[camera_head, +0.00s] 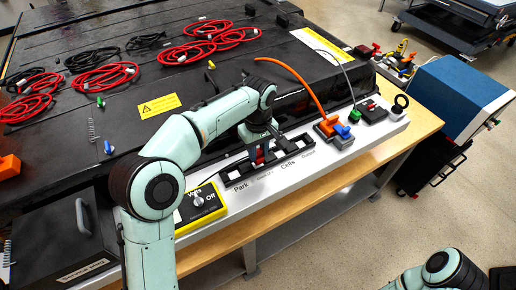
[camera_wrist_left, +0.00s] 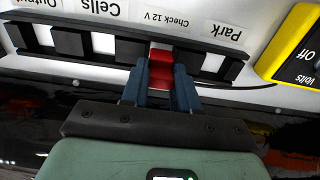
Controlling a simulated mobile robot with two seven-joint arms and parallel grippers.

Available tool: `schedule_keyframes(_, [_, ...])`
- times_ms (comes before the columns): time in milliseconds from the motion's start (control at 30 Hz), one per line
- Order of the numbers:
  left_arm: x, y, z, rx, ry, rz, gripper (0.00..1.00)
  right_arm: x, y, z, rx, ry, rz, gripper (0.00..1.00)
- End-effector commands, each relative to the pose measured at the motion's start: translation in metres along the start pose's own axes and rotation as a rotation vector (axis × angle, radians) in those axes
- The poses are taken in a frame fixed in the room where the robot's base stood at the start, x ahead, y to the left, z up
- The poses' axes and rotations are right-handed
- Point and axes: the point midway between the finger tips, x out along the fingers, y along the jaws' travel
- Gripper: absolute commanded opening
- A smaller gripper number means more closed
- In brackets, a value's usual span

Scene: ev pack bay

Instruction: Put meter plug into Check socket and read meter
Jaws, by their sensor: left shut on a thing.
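The red meter plug (camera_wrist_left: 161,68) is between the blue-grey fingers of my left gripper (camera_wrist_left: 160,88), which is shut on it. The plug is at the black socket rail (camera_wrist_left: 70,44), in line with the "Check 12 V" label (camera_wrist_left: 168,20). I cannot tell whether it is seated in the socket. In the head view my left gripper (camera_head: 262,150) is over the rail, with a bit of red between its fingers. The yellow meter (camera_head: 201,206) has a dial marked Volts and Off; I cannot read a value. My right gripper is out of view.
Labels "Park" (camera_wrist_left: 222,31) and "Cells" (camera_wrist_left: 97,5) flank the Check label. A thin black lead runs along the rail. Orange and blue connectors (camera_head: 335,130) stand to the right. Cables (camera_head: 105,76) lie on the black pack behind.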

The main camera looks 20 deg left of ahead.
Motion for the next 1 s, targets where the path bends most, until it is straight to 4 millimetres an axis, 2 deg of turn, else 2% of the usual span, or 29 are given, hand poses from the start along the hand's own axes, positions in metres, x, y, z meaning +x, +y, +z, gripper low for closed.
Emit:
schedule_keyframes(767, [0.016, 0.000, 0.000, 0.000, 0.000, 0.000, 0.00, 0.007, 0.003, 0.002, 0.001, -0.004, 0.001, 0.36])
schedule_keyframes(800, [0.017, 0.000, 0.000, 0.000, 0.000, 0.000, 0.33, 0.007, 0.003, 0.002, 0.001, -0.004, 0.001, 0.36])
schedule_keyframes(867, [0.016, 0.000, 0.000, 0.000, 0.000, 0.000, 0.52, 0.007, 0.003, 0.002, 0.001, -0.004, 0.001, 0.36])
schedule_keyframes(900, [0.016, 0.000, 0.000, 0.000, 0.000, 0.000, 0.59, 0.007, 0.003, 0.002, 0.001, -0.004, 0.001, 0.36])
schedule_keyframes(1000, [0.016, 0.000, 0.000, 0.000, 0.000, 0.000, 0.59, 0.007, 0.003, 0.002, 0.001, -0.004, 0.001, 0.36])
